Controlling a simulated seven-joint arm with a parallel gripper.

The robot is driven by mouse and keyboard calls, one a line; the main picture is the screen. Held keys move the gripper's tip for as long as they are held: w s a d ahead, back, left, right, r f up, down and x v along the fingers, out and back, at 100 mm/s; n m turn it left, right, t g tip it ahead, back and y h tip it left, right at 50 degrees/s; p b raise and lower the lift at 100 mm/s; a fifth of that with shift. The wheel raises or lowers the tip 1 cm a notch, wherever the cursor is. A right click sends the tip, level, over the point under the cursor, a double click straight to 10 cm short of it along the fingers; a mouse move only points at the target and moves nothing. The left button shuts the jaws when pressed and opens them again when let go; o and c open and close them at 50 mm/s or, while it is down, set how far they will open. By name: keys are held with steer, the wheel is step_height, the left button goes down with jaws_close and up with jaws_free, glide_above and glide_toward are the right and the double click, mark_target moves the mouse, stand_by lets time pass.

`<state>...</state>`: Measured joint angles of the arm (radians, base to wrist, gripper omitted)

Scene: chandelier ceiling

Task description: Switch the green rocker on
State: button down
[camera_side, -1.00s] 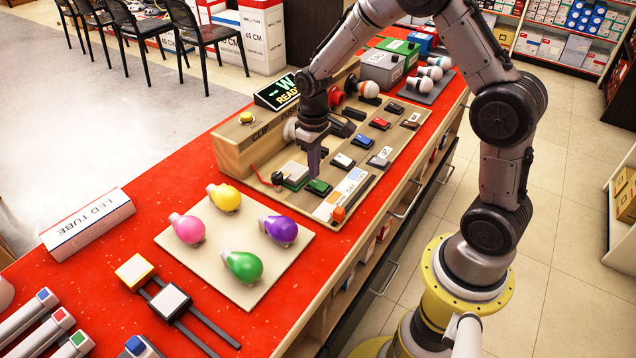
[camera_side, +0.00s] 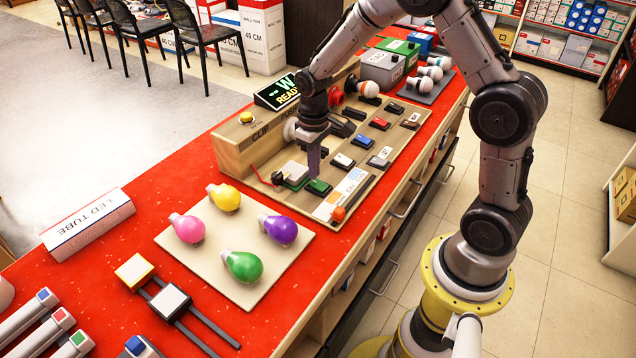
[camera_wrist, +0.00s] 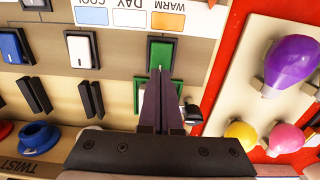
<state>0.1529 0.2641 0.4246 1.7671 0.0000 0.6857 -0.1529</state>
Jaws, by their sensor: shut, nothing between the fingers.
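The green rocker (camera_side: 318,187) is a small green switch in a dark frame on the beige panel (camera_side: 345,143). In the wrist view the green rocker (camera_wrist: 160,56) shows just beyond my fingertips, near the strip marked WARM, DAY and COOL. My gripper (camera_side: 313,174) points down with its fingers together and nothing between them. In the wrist view my gripper (camera_wrist: 162,76) has its tips at the near edge of the green rocker, covering a little of it. I cannot tell whether they touch it, or which way the rocker is tilted.
White (camera_side: 342,161), blue (camera_side: 362,141) and red (camera_side: 380,123) rockers sit close by on the panel. A dark lever and grey-green block (camera_side: 291,175) stand left of my fingers. A tray (camera_side: 200,258) holds several coloured bulbs. A lit sign (camera_side: 277,92) stands behind.

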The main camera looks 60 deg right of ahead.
steer(key=shift+f, duration=0.95)
stand_by(0.7)
steer(key=shift+r, duration=3.55)
step_height(320, 180, up, 9)
steer(key=t, duration=0.2)
glide_above(313, 181)
steer(key=s+a, duration=0.1)
steer(key=a, duration=0.1)
steer(key=s+a+r+t, duration=0.2)
steer(key=s+r+t, duration=0.1)
steer(key=s+r, duration=0.45)
steer(key=s+a+f, duration=0.1)
steer(key=s+f, duration=0.1)
steer(key=s, duration=1.2)
steer(key=shift+s+a+t, duration=0.15)
steer(key=shift+a+t, duration=0.15)
steer(key=shift+a, duration=0.1)
